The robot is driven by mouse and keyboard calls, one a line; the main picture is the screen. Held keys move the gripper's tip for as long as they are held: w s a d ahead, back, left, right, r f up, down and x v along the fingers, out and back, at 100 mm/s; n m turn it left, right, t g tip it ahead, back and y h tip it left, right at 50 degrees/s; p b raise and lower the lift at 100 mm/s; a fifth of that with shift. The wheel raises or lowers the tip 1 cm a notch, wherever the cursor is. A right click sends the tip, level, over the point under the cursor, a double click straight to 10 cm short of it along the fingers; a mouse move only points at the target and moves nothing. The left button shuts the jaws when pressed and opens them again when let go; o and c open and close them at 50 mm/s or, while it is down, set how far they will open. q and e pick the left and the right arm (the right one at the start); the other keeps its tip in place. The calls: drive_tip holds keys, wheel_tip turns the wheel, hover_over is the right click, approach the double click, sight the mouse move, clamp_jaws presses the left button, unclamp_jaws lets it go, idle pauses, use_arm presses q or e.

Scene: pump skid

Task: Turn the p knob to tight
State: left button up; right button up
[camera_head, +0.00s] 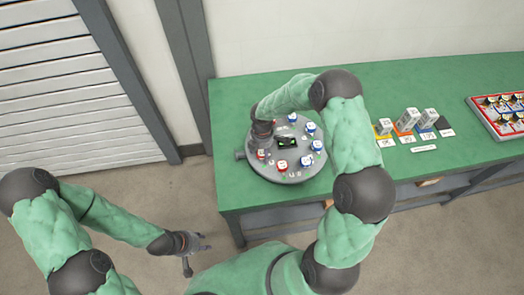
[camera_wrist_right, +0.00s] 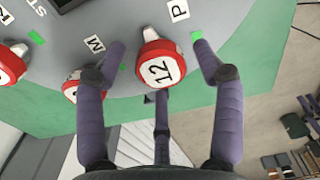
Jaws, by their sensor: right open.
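A grey round panel (camera_head: 262,165) on the green table carries several red and blue knobs. In the right wrist view, a red knob with a white top marked 12 (camera_wrist_right: 159,69) sits beside the P label (camera_wrist_right: 178,10). My right gripper (camera_wrist_right: 158,50) is open, with one finger on each side of this knob and a third finger below it. A clear gap shows on both sides. In the head view my right gripper (camera_head: 262,140) covers the panel's left edge and hides this knob. My left gripper (camera_head: 197,252) hangs above the floor, empty, fingers apart.
The M label (camera_wrist_right: 94,44) and another red knob (camera_wrist_right: 72,88) sit close by, partly behind my left-side finger. A small dark display (camera_head: 287,142) is mid-panel. White blocks (camera_head: 407,119) on coloured cards and a red tray (camera_head: 500,114) stand to the right.

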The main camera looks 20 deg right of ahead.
drive_tip(key=c, duration=1.1)
drive_tip(key=shift+c, duration=0.2)
drive_tip(key=shift+m+b, duration=0.3)
drive_tip(key=shift+m, duration=0.1)
drive_tip(key=m+b, duration=0.1)
drive_tip(key=m, duration=0.1)
drive_tip(key=shift+f+m+b, duration=0.1)
drive_tip(key=shift+m+b, duration=0.2)
drive_tip(key=shift+m, duration=0.1)
drive_tip(key=m+b, duration=0.2)
drive_tip(key=m, duration=0.3)
drive_tip(key=shift+b, duration=0.4)
drive_tip(key=m+b, duration=0.2)
drive_tip(key=m, duration=0.3)
drive_tip(key=m+b, duration=0.1)
drive_tip(key=m, duration=0.3)
drive_tip(key=shift+b, duration=0.4)
drive_tip(key=shift+m, duration=0.3)
